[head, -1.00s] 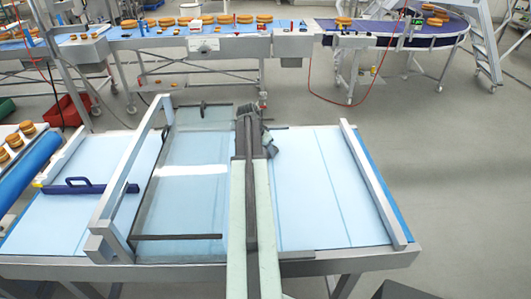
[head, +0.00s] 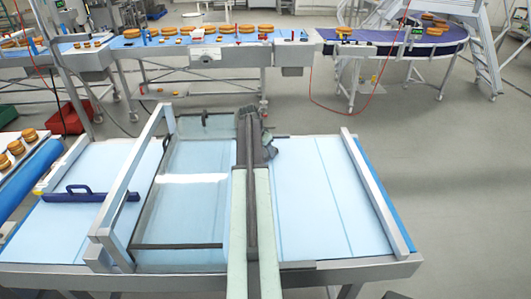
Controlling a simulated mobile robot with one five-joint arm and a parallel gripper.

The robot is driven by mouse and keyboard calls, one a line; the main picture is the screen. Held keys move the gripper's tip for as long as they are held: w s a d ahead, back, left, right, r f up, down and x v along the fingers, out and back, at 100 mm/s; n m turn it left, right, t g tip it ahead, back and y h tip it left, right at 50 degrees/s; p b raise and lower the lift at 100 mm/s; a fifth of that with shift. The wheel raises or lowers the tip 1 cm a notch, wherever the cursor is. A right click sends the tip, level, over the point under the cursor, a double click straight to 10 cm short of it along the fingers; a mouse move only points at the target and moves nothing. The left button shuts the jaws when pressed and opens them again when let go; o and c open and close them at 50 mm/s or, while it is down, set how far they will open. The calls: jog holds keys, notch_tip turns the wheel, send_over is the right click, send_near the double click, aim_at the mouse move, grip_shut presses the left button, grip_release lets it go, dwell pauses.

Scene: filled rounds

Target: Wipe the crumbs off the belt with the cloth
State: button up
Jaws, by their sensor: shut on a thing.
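The light blue belt (head: 312,205) lies flat on a metal-framed table in front of me. My arm reaches forward over it, and my gripper (head: 249,114) is at the belt's far edge, right of the clear guard. The gripper is shut. A small dark grey piece (head: 269,147) shows at its right side and looks like part of the cloth; most of it is hidden behind the gripper. I cannot make out crumbs on the belt, and my arm covers a strip of it.
A clear guard panel (head: 190,200) in a metal frame (head: 128,185) stands over the belt's left middle. A dark blue handled bar (head: 90,196) lies farther left. A metal rail (head: 378,190) edges the right. Conveyors with buns (head: 195,50) run behind, across open floor.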

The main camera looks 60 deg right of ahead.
aim_at(266, 161)
jog(key=shift+w+d, duration=0.4)
jog(key=shift+d, duration=0.3)
jog(key=shift+w+d, duration=0.35)
jog(key=shift+d, duration=0.35)
jog(key=shift+s+a+f, duration=0.1)
jog(key=shift+s+a, duration=0.35)
jog(key=shift+a, duration=0.4)
jog(key=shift+s+a+f, duration=0.1)
jog(key=shift+s+a, duration=0.3)
jog(key=shift+a, duration=0.45)
